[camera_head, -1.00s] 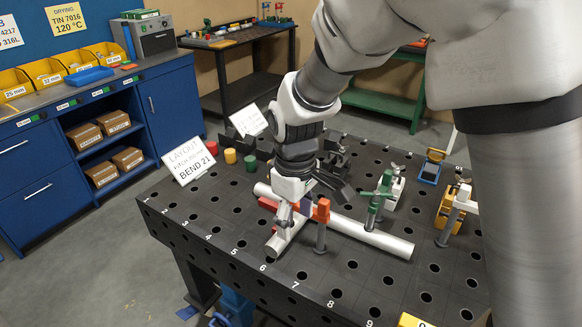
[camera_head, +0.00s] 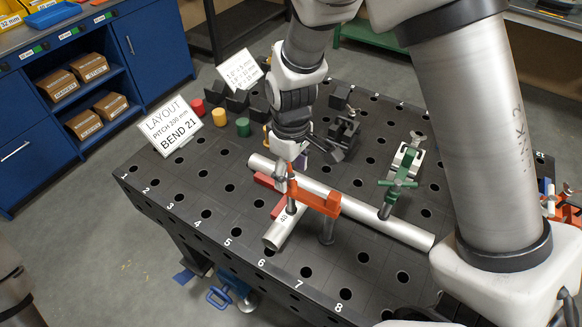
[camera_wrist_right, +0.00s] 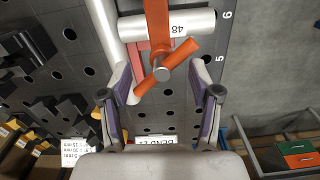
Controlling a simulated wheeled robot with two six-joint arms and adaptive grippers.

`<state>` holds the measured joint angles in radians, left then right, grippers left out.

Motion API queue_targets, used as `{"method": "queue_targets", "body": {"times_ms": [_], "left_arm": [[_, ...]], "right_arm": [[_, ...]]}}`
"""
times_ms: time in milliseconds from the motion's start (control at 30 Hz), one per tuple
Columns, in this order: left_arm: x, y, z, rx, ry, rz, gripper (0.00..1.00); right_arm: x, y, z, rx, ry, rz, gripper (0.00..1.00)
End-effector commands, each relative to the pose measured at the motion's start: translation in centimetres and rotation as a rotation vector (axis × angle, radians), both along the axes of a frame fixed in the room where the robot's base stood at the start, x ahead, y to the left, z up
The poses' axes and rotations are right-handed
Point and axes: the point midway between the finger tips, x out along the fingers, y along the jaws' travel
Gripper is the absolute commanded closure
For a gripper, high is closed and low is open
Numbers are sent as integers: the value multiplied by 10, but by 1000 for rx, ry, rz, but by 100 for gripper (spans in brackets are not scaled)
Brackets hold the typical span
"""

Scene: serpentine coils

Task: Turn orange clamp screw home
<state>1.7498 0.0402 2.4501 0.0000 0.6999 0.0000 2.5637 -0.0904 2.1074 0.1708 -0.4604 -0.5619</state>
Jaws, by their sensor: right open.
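The orange clamp (camera_head: 322,200) stands on the perforated table, its arm reaching over the silver tubes. In the right wrist view, its screw has an orange cross handle (camera_wrist_right: 181,54) around a grey centre. My right gripper (camera_head: 286,172) points down over the screw end of this clamp. In the right wrist view, my right gripper (camera_wrist_right: 166,88) is open, with its fingers on either side of the handle. I cannot tell whether a finger touches it. A short tube (camera_head: 284,230) lies under the clamp and meets a long tube (camera_head: 385,219). My left gripper is out of view.
A green clamp (camera_head: 398,183) stands right of the orange one. Black blocks (camera_head: 344,132) and red, yellow and green cylinders (camera_head: 218,117) stand farther back. A layout sign (camera_head: 170,128) is at the table's left. The table's front left is clear.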

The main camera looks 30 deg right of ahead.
Motion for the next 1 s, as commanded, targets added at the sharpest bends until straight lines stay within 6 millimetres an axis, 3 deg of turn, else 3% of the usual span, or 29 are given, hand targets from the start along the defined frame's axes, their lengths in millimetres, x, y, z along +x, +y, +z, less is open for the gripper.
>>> {"method": "queue_targets", "body": {"times_ms": [200, 233, 400, 1000], "left_arm": [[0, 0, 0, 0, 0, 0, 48], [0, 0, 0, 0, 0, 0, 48], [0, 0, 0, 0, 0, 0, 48], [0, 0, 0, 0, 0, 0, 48]], "right_arm": [[0, 0, -2, -1, 0, 1, 37], [0, 0, -1, -1, 0, 1, 44], [0, 0, -1, 0, 0, 1, 100], [-1, 0, -2, 0, 3, 0, 100]]}}
